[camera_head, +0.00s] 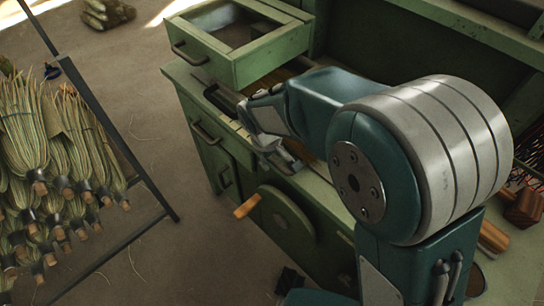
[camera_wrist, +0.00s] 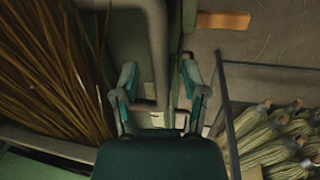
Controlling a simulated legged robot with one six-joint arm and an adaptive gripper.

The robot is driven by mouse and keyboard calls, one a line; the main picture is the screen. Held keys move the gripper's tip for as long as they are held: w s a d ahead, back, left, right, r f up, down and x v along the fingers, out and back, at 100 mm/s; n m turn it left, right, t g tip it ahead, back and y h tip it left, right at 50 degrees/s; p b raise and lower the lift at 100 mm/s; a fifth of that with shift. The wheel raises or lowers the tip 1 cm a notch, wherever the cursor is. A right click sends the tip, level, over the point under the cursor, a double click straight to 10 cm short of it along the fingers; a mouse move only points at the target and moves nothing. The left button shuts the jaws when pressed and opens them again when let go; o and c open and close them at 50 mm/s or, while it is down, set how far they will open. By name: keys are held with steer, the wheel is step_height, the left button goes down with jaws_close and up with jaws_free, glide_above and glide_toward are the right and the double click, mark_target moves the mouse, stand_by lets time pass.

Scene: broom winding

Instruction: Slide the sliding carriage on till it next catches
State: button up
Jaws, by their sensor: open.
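My gripper (camera_head: 279,158) reaches down over the green bench's worktop in the head view. In the wrist view my gripper (camera_wrist: 157,82) is open, one finger on each side of a bent grey bar (camera_wrist: 158,60). The bar lies between the fingers in the picture; I cannot tell whether either finger touches it. I cannot make out for sure which part is the sliding carriage; the bar may belong to it. My arm and gripper hide much of the worktop in the head view.
A green open box with a handle (camera_head: 243,68) stands at the bench's back left. A round wheel (camera_head: 287,219) with a wooden handle (camera_head: 247,206) is on the front. Brown straw (camera_wrist: 50,60) lies left in the wrist view. A rack of brooms (camera_head: 25,135) stands left, with bare floor between.

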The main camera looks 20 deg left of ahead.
jaws_close()
